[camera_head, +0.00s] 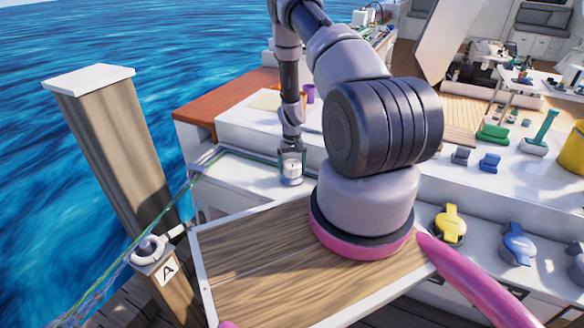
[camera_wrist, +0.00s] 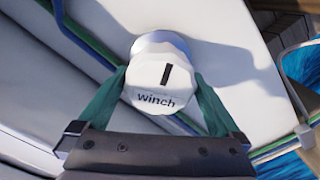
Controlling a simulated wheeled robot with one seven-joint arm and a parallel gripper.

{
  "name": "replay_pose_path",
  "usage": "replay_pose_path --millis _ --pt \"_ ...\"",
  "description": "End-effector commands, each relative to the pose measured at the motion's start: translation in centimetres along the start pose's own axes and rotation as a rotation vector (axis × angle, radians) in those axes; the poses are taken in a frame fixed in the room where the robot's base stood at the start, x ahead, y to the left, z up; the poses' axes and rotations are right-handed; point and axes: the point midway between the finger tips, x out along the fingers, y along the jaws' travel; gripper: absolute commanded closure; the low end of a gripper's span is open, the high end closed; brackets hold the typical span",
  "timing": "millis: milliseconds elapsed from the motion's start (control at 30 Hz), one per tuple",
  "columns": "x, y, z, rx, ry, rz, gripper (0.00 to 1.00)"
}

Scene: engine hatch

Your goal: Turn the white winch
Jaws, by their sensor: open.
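The white winch (camera_wrist: 158,84) is a round, ridged white knob with a black bar mark and the word "winch" on its top. In the head view the winch (camera_head: 291,170) stands on the white deck edge below my arm. My gripper (camera_wrist: 160,100) is open, with one green finger on each side of the winch. In the head view my gripper (camera_head: 291,158) points down over the winch. I cannot tell whether the fingers touch it.
Green and blue rope (camera_head: 200,165) runs along the deck edge left of the winch. A wooden post (camera_head: 110,150) with a white cap stands at left. Yellow (camera_head: 449,224) and blue (camera_head: 517,243) knobs sit on the side at right. Loose tools, including a green brush (camera_head: 540,135), lie on the deck.

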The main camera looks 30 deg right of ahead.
Motion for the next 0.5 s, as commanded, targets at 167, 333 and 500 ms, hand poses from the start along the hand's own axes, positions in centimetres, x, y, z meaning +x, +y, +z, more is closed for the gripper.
replay_pose_path --millis 167,333,500 --pt "-0.02 0.01 0.01 0.0 0.0 0.0 0.38" --pt "-0.03 0.01 0.02 0.002 -0.001 0.0 0.67" --pt "-0.04 0.03 0.03 0.027 -0.001 0.0 0.67"
